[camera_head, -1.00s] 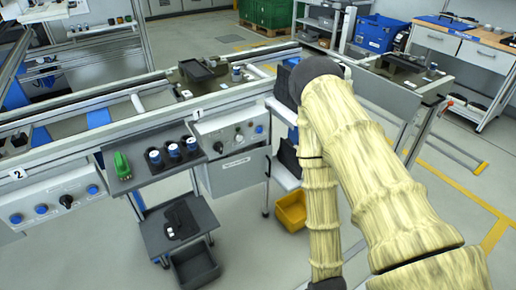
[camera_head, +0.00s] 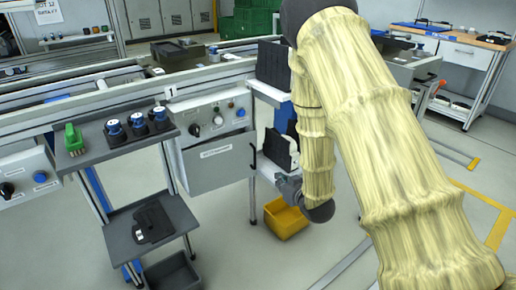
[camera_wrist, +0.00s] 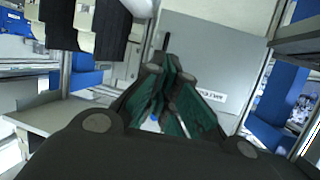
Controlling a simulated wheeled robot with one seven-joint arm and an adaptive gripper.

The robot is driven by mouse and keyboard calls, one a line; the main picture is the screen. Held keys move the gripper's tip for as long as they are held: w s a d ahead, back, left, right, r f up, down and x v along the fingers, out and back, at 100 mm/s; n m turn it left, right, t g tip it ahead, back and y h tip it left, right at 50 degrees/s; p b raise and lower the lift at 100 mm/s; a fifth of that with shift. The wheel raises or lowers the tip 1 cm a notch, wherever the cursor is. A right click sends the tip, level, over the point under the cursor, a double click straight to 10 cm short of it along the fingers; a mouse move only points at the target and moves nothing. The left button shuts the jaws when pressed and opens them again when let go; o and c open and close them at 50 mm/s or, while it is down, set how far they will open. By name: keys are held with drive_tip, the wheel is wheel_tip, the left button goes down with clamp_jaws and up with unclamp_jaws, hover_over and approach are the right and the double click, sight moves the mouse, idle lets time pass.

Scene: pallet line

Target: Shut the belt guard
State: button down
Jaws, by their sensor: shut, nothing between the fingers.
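A light grey panel (camera_head: 222,172) with a small label hangs under the conveyor's control box in the head view; it appears to be the belt guard. The label is too small to read. A black handle (camera_head: 253,157) stands at its right edge. The panel's face (camera_wrist: 205,60) and handle (camera_wrist: 165,42) also show in the wrist view. How far it stands open is hard to tell. My gripper (camera_head: 280,182) is just right of the handle, partly hidden by my arm. In the wrist view my gripper (camera_wrist: 160,72) is shut and empty, its fingertips close below the handle.
A white rack with black bins (camera_head: 277,148) stands close beside my gripper. A yellow bin (camera_head: 285,219) is on the floor below. A grey cart (camera_head: 115,140) with blue-topped parts and a green brush-like item (camera_head: 74,139) stands left. Open floor lies in front.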

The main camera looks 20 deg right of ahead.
sight(255, 131)
drive_tip(key=w+r+n+t+y+b, duration=0.2)
drive_tip(key=w+r+t+b, duration=0.2)
drive_tip(key=w+r+b, duration=0.3)
drive_tip(key=b+x, duration=0.2)
drive_tip(key=x, duration=1.1)
drive_tip(key=shift+d+r+b, duration=0.2)
drive_tip(key=shift+r+b, duration=0.1)
drive_tip(key=shift+r, duration=0.1)
drive_tip(key=shift+w, duration=0.1)
drive_tip(key=shift+w+a+g+y+p, duration=0.15)
drive_tip(key=shift+w+g+y+p, duration=0.35)
drive_tip(key=shift+w+p, duration=0.5)
